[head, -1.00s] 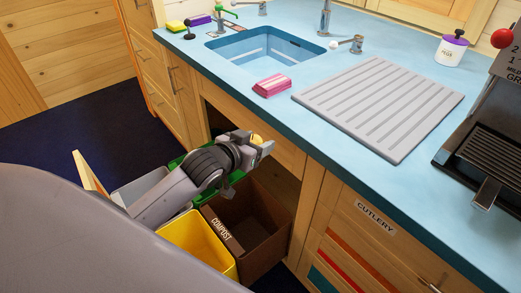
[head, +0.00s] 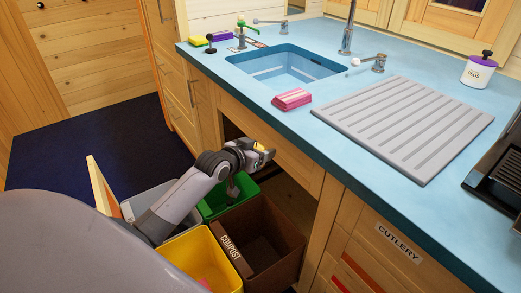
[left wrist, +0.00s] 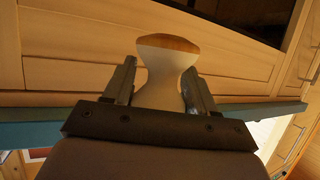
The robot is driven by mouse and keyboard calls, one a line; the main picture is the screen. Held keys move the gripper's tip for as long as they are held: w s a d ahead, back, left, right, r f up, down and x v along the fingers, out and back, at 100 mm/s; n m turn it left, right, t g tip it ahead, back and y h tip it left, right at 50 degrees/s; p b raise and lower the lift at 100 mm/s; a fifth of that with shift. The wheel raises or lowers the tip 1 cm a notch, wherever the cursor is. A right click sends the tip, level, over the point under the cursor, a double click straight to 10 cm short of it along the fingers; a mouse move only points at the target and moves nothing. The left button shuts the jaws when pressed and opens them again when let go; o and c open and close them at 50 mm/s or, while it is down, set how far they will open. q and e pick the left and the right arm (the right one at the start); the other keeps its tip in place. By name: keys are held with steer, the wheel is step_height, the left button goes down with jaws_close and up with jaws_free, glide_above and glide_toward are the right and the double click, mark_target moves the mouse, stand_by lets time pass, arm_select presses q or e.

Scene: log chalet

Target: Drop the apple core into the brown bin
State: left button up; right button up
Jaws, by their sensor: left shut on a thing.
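My left gripper (head: 262,152) is shut on the apple core (left wrist: 165,65), which shows in the left wrist view as a pale, waisted piece with a brown-orange end between the two fingers. In the head view the gripper is above the pull-out bins, near the cabinet front, over the back of the brown bin (head: 232,243) and beside the green bin. The brown bin is marked COMPOST and stands open; the part of its inside that shows is dark. My right gripper is not in view.
A green bin (head: 211,208), a yellow bin (head: 196,252) with something pink inside, and a grey bin (head: 136,206) stand beside the brown one. The blue counter edge (head: 330,160) and cutlery drawer (head: 385,240) lie to the right.

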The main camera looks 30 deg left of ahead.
arm_select(q)
steer(key=shift+f+b, duration=1.3)
steer(key=shift+f, duration=0.35)
steer(key=o, duration=1.1)
steer(key=shift+s, duration=0.15)
steer(key=shift+p+v, duration=0.7)
steer(key=shift+v, duration=2.8)
steer(key=shift+r, duration=0.1)
